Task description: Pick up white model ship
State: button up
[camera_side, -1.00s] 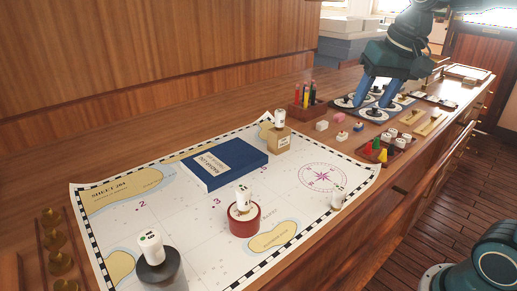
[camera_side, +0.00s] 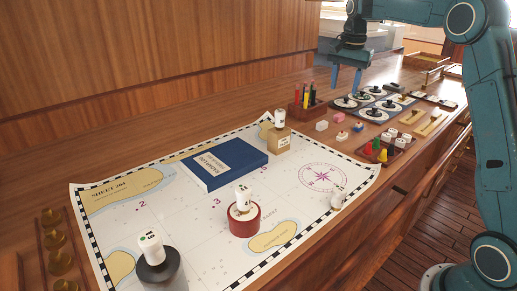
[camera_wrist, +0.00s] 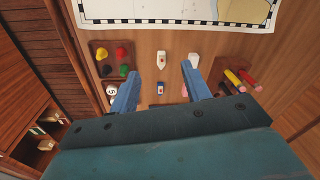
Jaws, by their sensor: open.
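The white model ship (camera_side: 321,125) is a small plain white block on the wooden desk, between the chart and the pencil holder. It also shows in the wrist view (camera_wrist: 194,59), just beyond the right fingertip. My gripper (camera_side: 346,86) is open and empty, pointing down well above the desk, near the pencil holder and the pad with discs. In the wrist view, the two blue fingers of my gripper (camera_wrist: 160,69) frame a white ship with a red mark (camera_wrist: 161,60) and a blue-and-white piece (camera_wrist: 161,87) below.
A pink piece (camera_side: 339,117) lies close to the white ship. The pencil holder (camera_side: 307,109) stands behind it. A tray of coloured pawns (camera_side: 370,154) lies to the right. The chart (camera_side: 300,210) holds a blue book (camera_side: 225,163) and several stands.

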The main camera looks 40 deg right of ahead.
jog(key=w+d+f+m+g, duration=0.1)
jog(key=w+d+f+m, duration=0.1)
jog(key=d+f, duration=0.3)
jog(key=shift+w+d+f+m, duration=0.25)
jog(key=shift+d+m, duration=0.25)
jog(key=shift+d, duration=0.3)
send_over(341, 133)
jog(key=shift+w+f, duration=0.1)
jog(key=shift+f, duration=4.15)
jog(key=shift+f, duration=2.6)
grip_shut()
